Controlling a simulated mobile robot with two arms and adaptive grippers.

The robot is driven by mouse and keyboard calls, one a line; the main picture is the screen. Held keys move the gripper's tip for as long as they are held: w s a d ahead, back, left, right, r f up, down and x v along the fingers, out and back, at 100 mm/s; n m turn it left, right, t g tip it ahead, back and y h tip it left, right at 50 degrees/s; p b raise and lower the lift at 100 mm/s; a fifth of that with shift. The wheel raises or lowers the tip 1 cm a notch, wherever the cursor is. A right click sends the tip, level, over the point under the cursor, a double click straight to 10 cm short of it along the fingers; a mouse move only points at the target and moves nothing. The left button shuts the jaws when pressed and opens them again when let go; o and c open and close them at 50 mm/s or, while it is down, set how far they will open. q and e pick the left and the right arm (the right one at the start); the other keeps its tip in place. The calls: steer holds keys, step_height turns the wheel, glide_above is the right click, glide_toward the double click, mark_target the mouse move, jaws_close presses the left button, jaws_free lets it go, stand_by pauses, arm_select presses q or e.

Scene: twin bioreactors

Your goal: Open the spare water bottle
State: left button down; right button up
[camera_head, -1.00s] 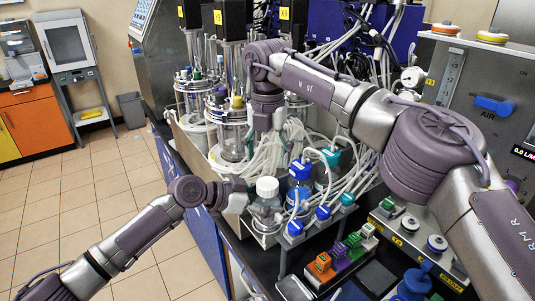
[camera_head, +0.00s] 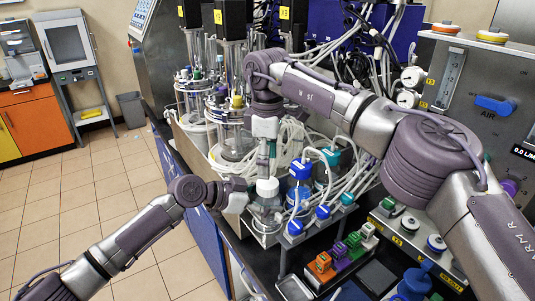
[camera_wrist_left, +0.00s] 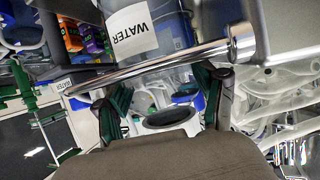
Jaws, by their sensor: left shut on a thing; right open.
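The water bottle (camera_head: 267,188) with a white cap stands in a metal rack at the bench edge in the head view. Its lower body is partly hidden by the rack. My left gripper (camera_head: 246,194) comes in from the left at the bottle's upper part and is shut on it. In the left wrist view, a bottle with an upside-down WATER label (camera_wrist_left: 140,27) shows behind a metal bar, and my left gripper's fingers (camera_wrist_left: 165,100) stand either side of a white round part. My right gripper (camera_head: 267,163) points down, open, just above the cap.
Blue-capped (camera_head: 300,169) and teal-capped bottles (camera_head: 330,157) stand close on the right with white tubing around them. Glass bioreactor vessels (camera_head: 231,128) stand behind. Coloured blocks (camera_head: 320,264) lie in front on the bench.

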mark_target(268, 182)
steer(key=shift+f, duration=3.15)
